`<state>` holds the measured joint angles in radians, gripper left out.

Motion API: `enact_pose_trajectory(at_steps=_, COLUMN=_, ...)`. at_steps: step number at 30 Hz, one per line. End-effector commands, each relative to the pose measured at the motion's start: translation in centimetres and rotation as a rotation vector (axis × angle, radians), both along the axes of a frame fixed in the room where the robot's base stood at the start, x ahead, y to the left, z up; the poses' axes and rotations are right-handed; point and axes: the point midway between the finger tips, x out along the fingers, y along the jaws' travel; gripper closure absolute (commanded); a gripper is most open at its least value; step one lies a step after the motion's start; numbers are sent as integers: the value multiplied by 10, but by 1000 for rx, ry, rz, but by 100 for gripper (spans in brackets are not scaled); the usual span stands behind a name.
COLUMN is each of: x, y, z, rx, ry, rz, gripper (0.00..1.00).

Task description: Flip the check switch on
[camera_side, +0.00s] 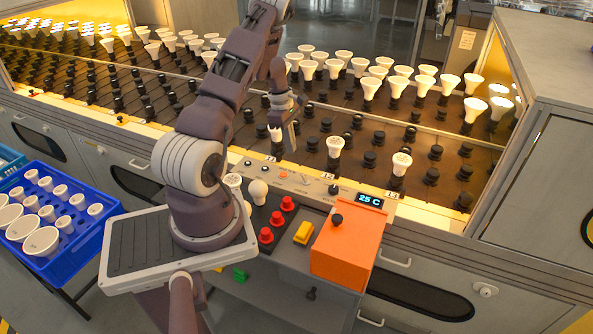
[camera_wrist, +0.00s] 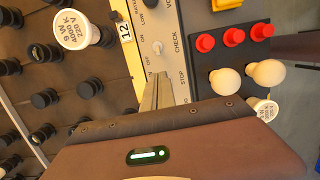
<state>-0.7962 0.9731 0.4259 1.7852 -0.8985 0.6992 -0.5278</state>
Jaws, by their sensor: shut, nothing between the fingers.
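The check switch (camera_wrist: 156,50) is a small pale toggle on the grey control panel (camera_wrist: 141,20), beside the printed word CHECK in the wrist view. I cannot tell for sure which way its lever is thrown. In the side view the panel (camera_side: 318,189) runs along the front edge of the rack. My gripper (camera_wrist: 158,78) is shut and empty. Its fingertips show just below the switch in the wrist view, apart from it in the picture. In the side view my gripper (camera_side: 277,138) hangs above the rack's front edge, behind the panel.
Lit racks hold several bulbs (camera_side: 334,146) in black sockets, close to the panel. Red buttons (camera_side: 276,219), a yellow block (camera_side: 303,232) and an orange box (camera_side: 346,247) stand in front. A blue crate (camera_side: 77,250) of bulbs is left.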

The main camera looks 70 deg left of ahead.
Motion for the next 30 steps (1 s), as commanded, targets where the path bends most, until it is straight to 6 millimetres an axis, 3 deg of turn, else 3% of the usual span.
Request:
enact_pose_trajectory(at_steps=8, x=1, y=-1, z=-2, rx=0, ry=-1, rz=-4, gripper=100)
enact_pose_trajectory(at_steps=11, x=3, y=-3, z=-13, rx=-2, ry=-1, rz=-4, gripper=100)
enact_pose_trajectory(at_steps=21, x=11, y=-12, z=-78, rx=-2, ry=-1, rz=-6, gripper=100)
enact_pose_trajectory(at_steps=30, x=14, y=-14, z=-98, rx=0, ry=-1, rz=-6, gripper=100)
